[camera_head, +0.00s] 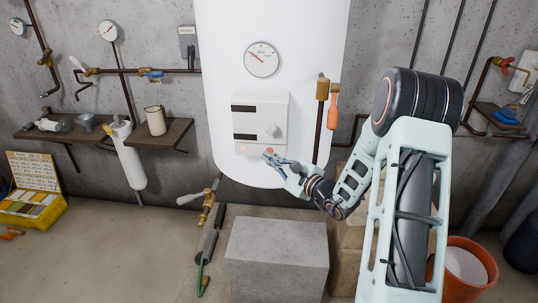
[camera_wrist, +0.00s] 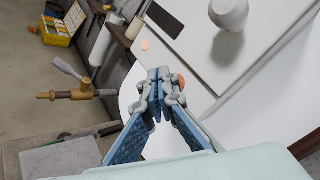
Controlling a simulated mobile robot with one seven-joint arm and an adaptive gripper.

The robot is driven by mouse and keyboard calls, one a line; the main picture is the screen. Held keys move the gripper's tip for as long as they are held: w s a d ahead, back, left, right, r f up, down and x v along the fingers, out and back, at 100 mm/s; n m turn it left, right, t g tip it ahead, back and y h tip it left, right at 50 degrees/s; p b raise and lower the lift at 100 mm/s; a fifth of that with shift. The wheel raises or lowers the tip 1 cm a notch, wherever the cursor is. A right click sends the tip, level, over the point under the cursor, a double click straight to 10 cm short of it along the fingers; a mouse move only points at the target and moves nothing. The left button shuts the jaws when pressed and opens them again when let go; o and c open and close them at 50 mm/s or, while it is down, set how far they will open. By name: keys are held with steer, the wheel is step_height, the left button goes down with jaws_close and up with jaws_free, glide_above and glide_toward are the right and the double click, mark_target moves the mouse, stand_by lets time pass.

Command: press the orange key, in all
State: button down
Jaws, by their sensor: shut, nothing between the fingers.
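A white control panel (camera_head: 260,108) is on the front of the white boiler tank (camera_head: 315,60). An orange key (camera_head: 271,150) is at its lower edge; in the wrist view the orange key (camera_wrist: 182,82) shows beside my fingers, partly covered by them. A paler, salmon-coloured round spot (camera_wrist: 145,45) lies farther left on the panel. My gripper (camera_head: 267,156) is shut and empty, its tips close to the lower edge of the panel and the orange key; it also fills the middle of the wrist view (camera_wrist: 158,72). I cannot tell whether the tips touch anything.
The panel has two dark displays and a round knob (camera_head: 272,130). A gauge (camera_head: 262,59) is above it. A valve with an orange handle (camera_head: 333,111) hangs right of the panel. A grey block (camera_head: 277,260) stands below, and a brass valve (camera_head: 207,205) is at lower left.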

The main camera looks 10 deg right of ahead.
steer(key=shift+s+a, duration=0.15)
steer(key=shift+s, duration=0.45)
steer(key=shift+s+a+b, duration=0.25)
steer(key=shift+s+b, duration=0.05)
steer(key=shift+s, duration=0.5)
steer(key=shift+s+a+b, duration=0.25)
steer(key=shift+s, duration=0.55)
steer(key=shift+s+a+b, duration=0.25)
steer(key=shift+s+b, duration=0.05)
steer(key=shift+s, duration=0.5)
